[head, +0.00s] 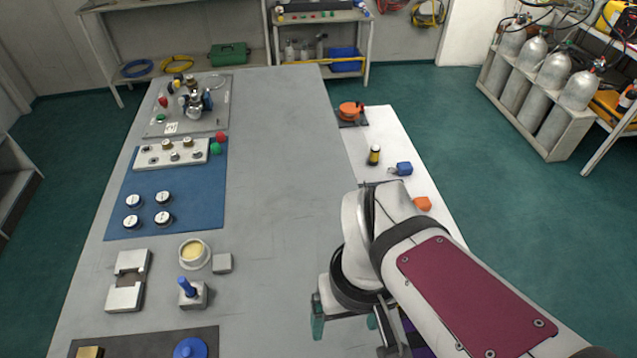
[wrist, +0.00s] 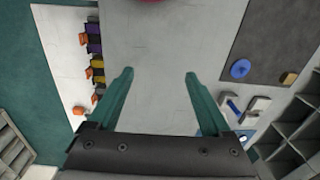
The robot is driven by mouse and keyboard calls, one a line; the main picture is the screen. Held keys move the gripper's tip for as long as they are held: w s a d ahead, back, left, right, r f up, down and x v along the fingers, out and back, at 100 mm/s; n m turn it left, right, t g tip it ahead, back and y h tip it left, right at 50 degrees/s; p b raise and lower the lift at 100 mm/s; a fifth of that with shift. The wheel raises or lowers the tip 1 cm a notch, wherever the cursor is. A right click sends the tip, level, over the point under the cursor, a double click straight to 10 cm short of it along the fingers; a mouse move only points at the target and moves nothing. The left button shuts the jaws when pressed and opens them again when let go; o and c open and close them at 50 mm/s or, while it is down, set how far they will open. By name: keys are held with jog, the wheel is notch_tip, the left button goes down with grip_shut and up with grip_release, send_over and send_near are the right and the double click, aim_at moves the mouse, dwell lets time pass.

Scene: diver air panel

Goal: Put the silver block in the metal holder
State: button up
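A small silver-grey block (head: 222,263) sits on the grey table, right of a round cup with yellowish contents. A metal holder (head: 128,281) with a recess in its middle lies further left; it seems to show at the right of the wrist view (wrist: 257,108). My gripper (head: 345,322) is at the table's right side, well right of both and apart from them. In the wrist view my gripper (wrist: 158,76) has its two teal fingers wide apart with nothing between them. I cannot make out the silver block in the wrist view.
A block with an upright blue handle (head: 192,295) stands between the holder and my gripper. A dark mat with a blue disc (head: 190,348) and a brass block (head: 90,352) lies at the front. A blue mat (head: 190,195) holds several knobs. The table's middle is clear.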

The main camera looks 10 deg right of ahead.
jog(key=shift+o, duration=0.5)
jog(key=s+m, duration=0.1)
jog(key=m, duration=0.1)
jog(key=s+m, duration=0.2)
jog(key=s+m+y, duration=0.1)
jog(key=m, duration=0.1)
jog(key=shift+s+a, duration=0.15)
jog(key=shift+a, duration=0.15)
